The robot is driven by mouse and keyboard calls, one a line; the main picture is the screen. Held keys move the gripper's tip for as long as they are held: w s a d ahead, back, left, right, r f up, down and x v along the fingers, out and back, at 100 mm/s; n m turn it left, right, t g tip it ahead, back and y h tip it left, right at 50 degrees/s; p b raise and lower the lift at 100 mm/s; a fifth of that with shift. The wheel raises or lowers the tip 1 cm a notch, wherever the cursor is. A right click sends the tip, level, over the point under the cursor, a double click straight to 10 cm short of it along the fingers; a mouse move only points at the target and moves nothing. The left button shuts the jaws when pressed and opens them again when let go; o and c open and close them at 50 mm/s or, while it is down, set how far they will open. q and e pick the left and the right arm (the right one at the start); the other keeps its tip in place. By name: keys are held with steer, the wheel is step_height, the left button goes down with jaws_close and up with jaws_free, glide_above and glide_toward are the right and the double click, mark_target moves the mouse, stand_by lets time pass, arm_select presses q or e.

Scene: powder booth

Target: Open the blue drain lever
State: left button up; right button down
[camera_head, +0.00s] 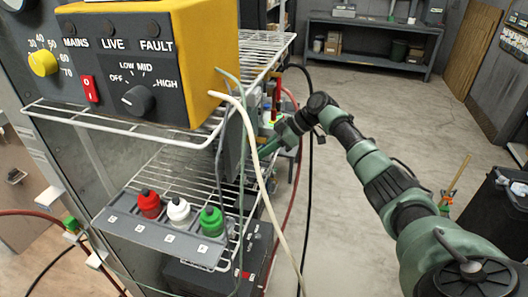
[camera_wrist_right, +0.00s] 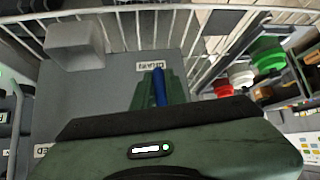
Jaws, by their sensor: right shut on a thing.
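The blue drain lever (camera_wrist_right: 160,88) shows in the right wrist view as a narrow blue bar in front of a grey panel, beside a small white label (camera_wrist_right: 147,66). My right gripper (camera_wrist_right: 158,95) is shut on it, with the green fingers on either side. The lever's far end and pivot are hard to make out. In the head view my right gripper (camera_head: 264,150) reaches in from the right at the side of the wire rack, partly behind hoses; the lever cannot be made out there. My left gripper is not in view.
A yellow control box (camera_head: 190,60) sits on the white wire rack (camera_head: 180,140). Pale and dark hoses (camera_head: 268,190) hang close to my right gripper.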

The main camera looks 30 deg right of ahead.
steer(key=shift+f, duration=0.1)
steer(key=c, duration=1.5)
jaws_free()
steer(key=shift+o, duration=0.2)
steer(key=shift+s+d+r, duration=0.2)
steer(key=shift+d+r, duration=0.1)
steer(key=shift+r, duration=0.05)
steer(key=b+v, duration=0.2)
steer(key=v, duration=0.4)
steer(key=shift+s+d+r, duration=0.2)
steer(key=shift+r, duration=0.1)
